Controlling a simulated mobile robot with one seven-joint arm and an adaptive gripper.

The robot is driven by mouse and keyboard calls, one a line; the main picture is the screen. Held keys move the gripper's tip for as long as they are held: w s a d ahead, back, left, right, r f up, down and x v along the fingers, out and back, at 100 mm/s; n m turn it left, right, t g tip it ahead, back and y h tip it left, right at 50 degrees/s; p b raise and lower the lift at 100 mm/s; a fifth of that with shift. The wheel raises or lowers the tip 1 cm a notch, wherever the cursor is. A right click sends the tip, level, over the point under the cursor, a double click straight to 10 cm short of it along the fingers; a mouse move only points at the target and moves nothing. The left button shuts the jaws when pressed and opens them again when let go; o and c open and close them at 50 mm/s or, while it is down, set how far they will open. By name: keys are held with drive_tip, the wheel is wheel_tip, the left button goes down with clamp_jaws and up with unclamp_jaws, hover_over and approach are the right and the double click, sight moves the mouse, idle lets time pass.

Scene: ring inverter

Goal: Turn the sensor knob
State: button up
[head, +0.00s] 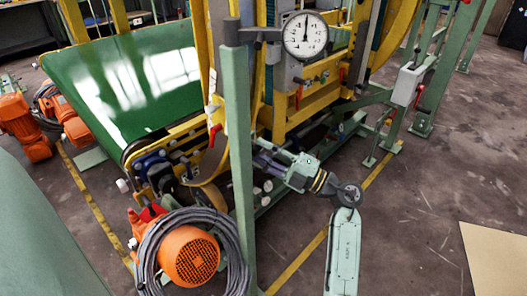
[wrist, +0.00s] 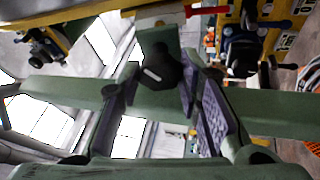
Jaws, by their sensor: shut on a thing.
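In the wrist view a dark knob (wrist: 158,72) with a white mark sits between the fingers of my gripper (wrist: 160,82). Purple pads line the fingers, and they are closed on the knob from both sides. In the head view my gripper (head: 265,160) reaches left, low in front of the yellow machine, close to a green upright post (head: 238,150). The knob cannot be made out in the head view. How far the knob is turned is not clear.
A round white dial gauge (head: 305,36) is fixed by the post's top. A green conveyor belt (head: 125,80) lies at left. An orange motor (head: 189,256) with coiled cable stands at the lower left. Open floor (head: 430,200) lies to the right.

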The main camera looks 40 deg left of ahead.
idle(0.3)
drive_tip(key=o, duration=0.9)
drive_tip(key=shift+d, duration=0.1)
drive_tip(key=v, duration=1.1)
drive_tip(key=shift+w+d+f, duration=0.15)
drive_tip(key=shift+d+f, duration=0.05)
drive_tip(key=shift+d, duration=0.15)
drive_tip(key=shift+d, duration=0.1)
